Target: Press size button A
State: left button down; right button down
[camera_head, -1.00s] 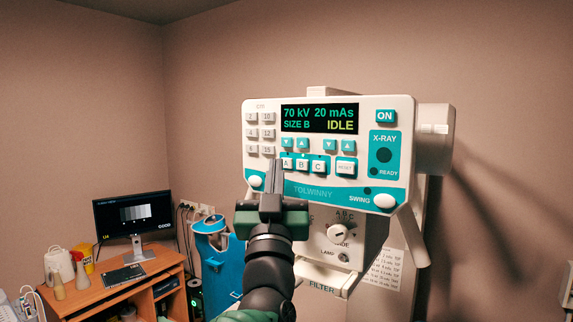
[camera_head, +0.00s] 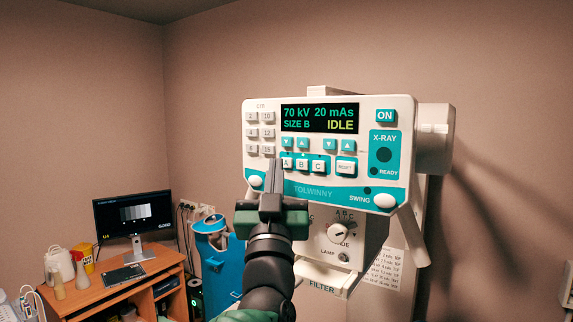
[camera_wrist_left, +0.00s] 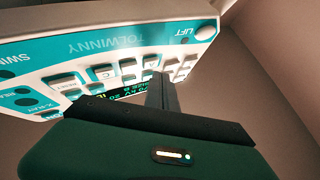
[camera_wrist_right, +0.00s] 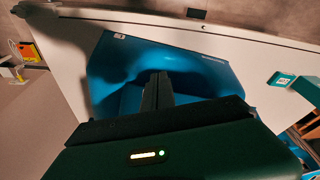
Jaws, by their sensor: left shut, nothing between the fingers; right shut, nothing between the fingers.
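The white and teal control panel (camera_head: 328,188) faces me in the head view, its display (camera_head: 320,118) reading 70 kV, 20 mAs, SIZE B, IDLE. Button A (camera_head: 287,164) is the leftmost in the row A, B, C; it also shows in the left wrist view (camera_wrist_left: 151,61). My left gripper (camera_head: 274,161) is shut and empty, its tips just left of button A in the head view. In the left wrist view its fingers (camera_wrist_left: 162,75) overlap the panel near A; I cannot tell whether they touch it. My right gripper (camera_wrist_right: 158,75) is shut and empty, seen only in its wrist view.
Button B (camera_head: 302,166) and button C (camera_head: 318,167) sit close beside A. A white knob (camera_head: 255,182) is at the panel's lower left. A desk with a monitor (camera_head: 134,216) and a blue container (camera_head: 216,262) stand at the left. A blue surface (camera_wrist_right: 205,75) lies beyond my right gripper.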

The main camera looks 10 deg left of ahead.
pick_arm(q)
jog(key=shift+w+d+r, duration=0.1)
jog(key=shift+w+d, duration=0.15)
jog(key=shift+w, duration=0.45)
dwell(1.2)
jog(key=shift+s, duration=0.1)
jog(key=shift+s+a+b, duration=0.25)
jog(key=shift+s+b, duration=0.25)
jog(key=shift+s, duration=0.2)
jog(key=s+b, duration=0.1)
jog(key=s+a+b, duration=0.1)
jog(key=s, duration=0.1)
jog(key=s+b, duration=0.1)
jog(key=shift+s+a, duration=0.3)
jog(key=shift+a, duration=0.05)
